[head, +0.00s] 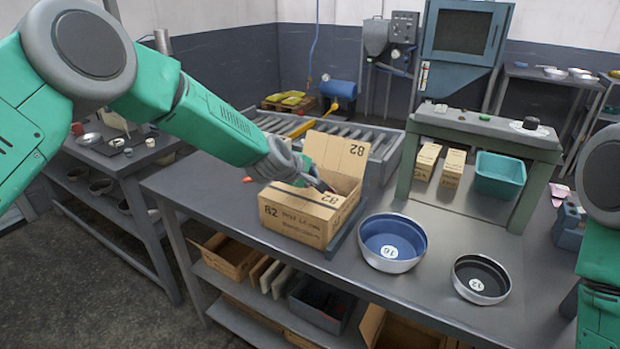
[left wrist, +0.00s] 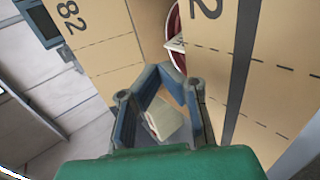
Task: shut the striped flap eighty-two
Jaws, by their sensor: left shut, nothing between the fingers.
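The cardboard box (head: 292,221) marked 82 stands on the grey table. Its tall back flap (head: 337,153), also marked 82, stands upright. The striped flap (head: 299,195), with a dark band across it, lies low over the near side; I cannot tell if it is fully flat. My left gripper (head: 322,186) is at the box top, close to the striped flap, shut and empty. In the left wrist view the gripper (left wrist: 165,115) is between two cardboard panels, the right one with a dark band (left wrist: 241,65). My right gripper is out of view.
A blue bowl (head: 393,250) marked 16 and a dark bowl (head: 482,284) stand right of the box. A green-grey stand (head: 485,128) holds small boxes and a teal bin (head: 499,176). A roller conveyor (head: 372,140) lies behind.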

